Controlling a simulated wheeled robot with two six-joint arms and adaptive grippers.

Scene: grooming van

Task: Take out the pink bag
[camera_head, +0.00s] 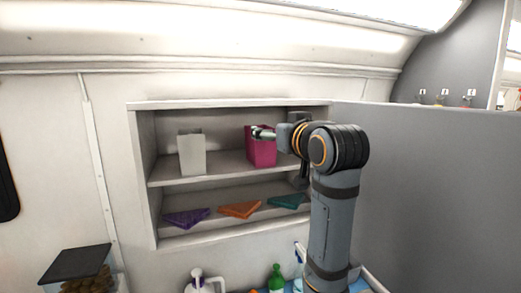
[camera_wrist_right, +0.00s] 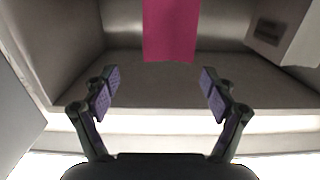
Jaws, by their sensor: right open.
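The pink bag (camera_head: 262,152) stands upright on the upper shelf of a wall cabinet, toward its right side. It also shows at the top of the right wrist view (camera_wrist_right: 171,30), centred between the fingers. My right gripper (camera_wrist_right: 160,93) is open and empty, with the bag beyond its fingertips and apparently not between them. In the head view my right arm reaches up before the right end of the cabinet, covering part of the bag's right side. My left gripper is not in view.
A white bag (camera_head: 192,153) stands on the same shelf (camera_head: 222,166) to the left. Folded purple (camera_head: 186,217), orange (camera_head: 240,209) and teal (camera_head: 286,201) cloths lie on the lower shelf. Bottles, including a green one (camera_head: 276,278), stand below. A grey partition (camera_head: 430,190) is at right.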

